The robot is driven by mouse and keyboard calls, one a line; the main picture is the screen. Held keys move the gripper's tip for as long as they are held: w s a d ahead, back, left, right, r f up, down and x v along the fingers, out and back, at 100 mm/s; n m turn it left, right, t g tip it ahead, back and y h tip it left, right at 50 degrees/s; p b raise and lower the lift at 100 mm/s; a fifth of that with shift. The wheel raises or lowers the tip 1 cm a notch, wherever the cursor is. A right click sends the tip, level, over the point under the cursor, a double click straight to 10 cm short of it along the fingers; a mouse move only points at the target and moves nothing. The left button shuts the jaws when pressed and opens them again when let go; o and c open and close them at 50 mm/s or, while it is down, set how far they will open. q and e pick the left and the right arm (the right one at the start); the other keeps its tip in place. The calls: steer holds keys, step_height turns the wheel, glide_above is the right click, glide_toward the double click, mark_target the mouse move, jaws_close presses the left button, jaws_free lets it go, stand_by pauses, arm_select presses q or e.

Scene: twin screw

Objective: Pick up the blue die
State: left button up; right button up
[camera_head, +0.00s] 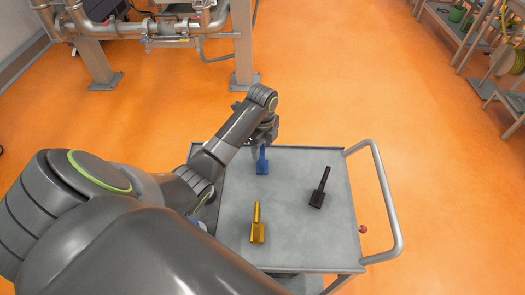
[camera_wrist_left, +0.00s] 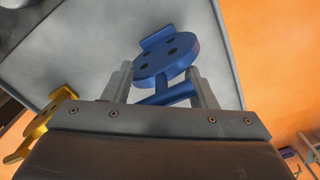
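The blue die (camera_head: 262,163) stands near the back edge of the grey cart top. My left gripper (camera_head: 264,144) is right at it, reaching down from above. In the left wrist view, the blue die (camera_wrist_left: 170,55) shows a round plate with dark holes and a stem. The left gripper's two fingers (camera_wrist_left: 161,86) are spread apart, one on each side of the stem. The left finger looks clear of it; whether the right finger touches it I cannot tell. My right gripper is not in view.
A yellow die (camera_head: 257,233) stands at the front of the cart (camera_head: 290,217), and a black die (camera_head: 317,198) stands to the right. The cart's handle (camera_head: 388,205) rises at its right side. The yellow die also shows in the left wrist view (camera_wrist_left: 42,124).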

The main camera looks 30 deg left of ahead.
arm_select(q)
jaws_close()
steer(key=shift+r, duration=0.15)
stand_by(0.4)
